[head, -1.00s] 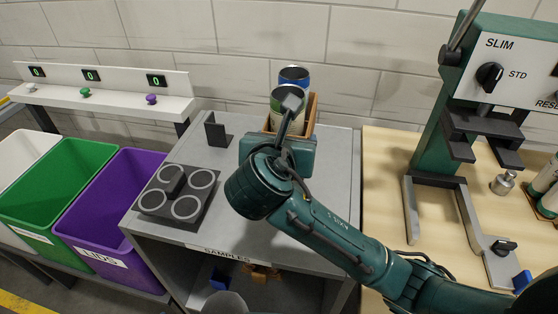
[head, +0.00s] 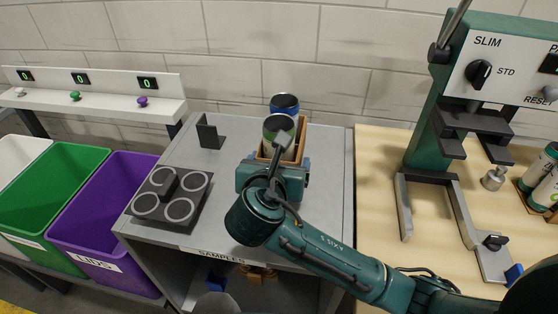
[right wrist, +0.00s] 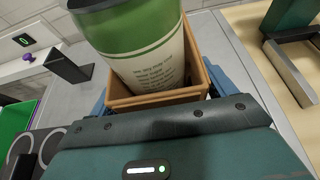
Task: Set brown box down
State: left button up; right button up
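A brown open-topped box (head: 301,140) is at the back right of the grey cabinet top (head: 325,185), holding a blue-topped can (head: 284,103) and a green-and-cream can (head: 279,128). In the right wrist view the brown box (right wrist: 150,101) fills the space between the blue fingers of my right gripper (right wrist: 158,98), with the green-and-cream can (right wrist: 150,55) standing up in it. My right gripper (head: 279,165) looks shut on the box's sides. The box's underside is hidden, so I cannot tell if it touches the top. My left gripper is not in view.
A dark plate with grey rings (head: 172,193) and a dark upright bracket (head: 209,132) stand left of the box. Purple (head: 115,220) and green (head: 55,190) bins are further left. A green press (head: 445,120) stands on the wooden table at right.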

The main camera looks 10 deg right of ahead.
jog(key=shift+o, duration=0.8)
jog(key=shift+s+a+r, duration=0.1)
jog(key=shift+s+r, duration=0.05)
jog(key=v, duration=1.1)
jog(key=shift+s, duration=0.3)
jog(key=shift+a+r, duration=0.1)
